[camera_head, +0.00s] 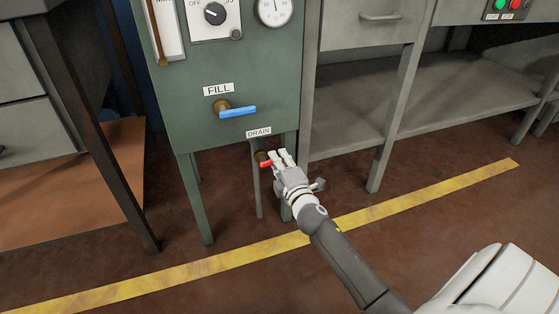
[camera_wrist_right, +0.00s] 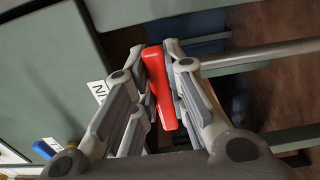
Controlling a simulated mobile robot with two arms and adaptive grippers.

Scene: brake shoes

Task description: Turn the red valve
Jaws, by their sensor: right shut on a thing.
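The red valve handle (camera_head: 265,164) sits below the DRAIN label (camera_head: 258,132), under the green cabinet. My right gripper (camera_head: 279,158) reaches it from the lower right and is shut on it. In the right wrist view the red handle (camera_wrist_right: 159,88) lies between the two fingers of the right gripper (camera_wrist_right: 160,80). The fingers hide part of the handle in the head view. My left gripper is not in view.
A blue FILL handle (camera_head: 238,112) sticks out of the green cabinet (camera_head: 180,110) above the red one. Cabinet legs (camera_head: 197,200) and a thin pipe (camera_head: 257,185) stand close by. A grey workbench (camera_head: 350,120) is at right. The floor in front is clear, with a yellow line (camera_head: 420,195).

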